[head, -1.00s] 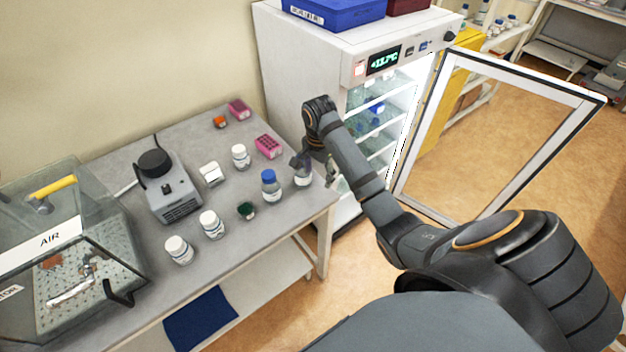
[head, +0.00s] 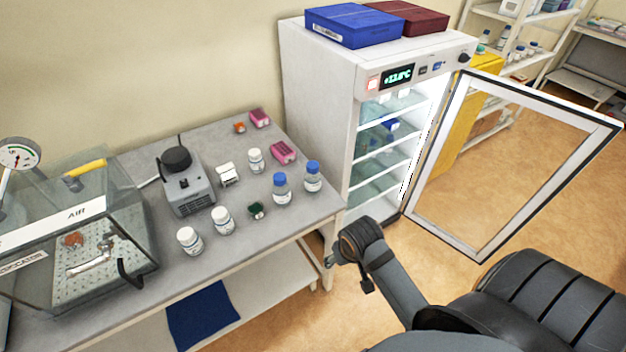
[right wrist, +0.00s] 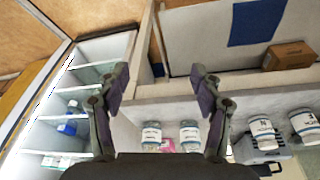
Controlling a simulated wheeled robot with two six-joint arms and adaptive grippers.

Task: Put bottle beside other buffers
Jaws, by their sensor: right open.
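Two clear bottles with blue caps stand upright side by side on the grey bench, a left one (head: 281,190) and a right one (head: 313,178), a small gap apart. In the right wrist view two labelled bottles stand ahead at the bench edge, at left (right wrist: 151,137) and right (right wrist: 190,136). My right gripper (right wrist: 160,88) is open and empty, its fingers spread and apart from the bottles. In the head view the right arm ends in front of the bench's right corner; its fingertips are hard to make out. My left gripper is out of view.
The fridge (head: 318,120) stands right of the bench, its glass door (head: 450,205) swung open and a blue-capped item on a shelf (head: 392,125). White-capped bottles (head: 222,220), a pink rack (head: 284,152), a mixer (head: 188,190) and a clear chamber (head: 75,235) occupy the bench.

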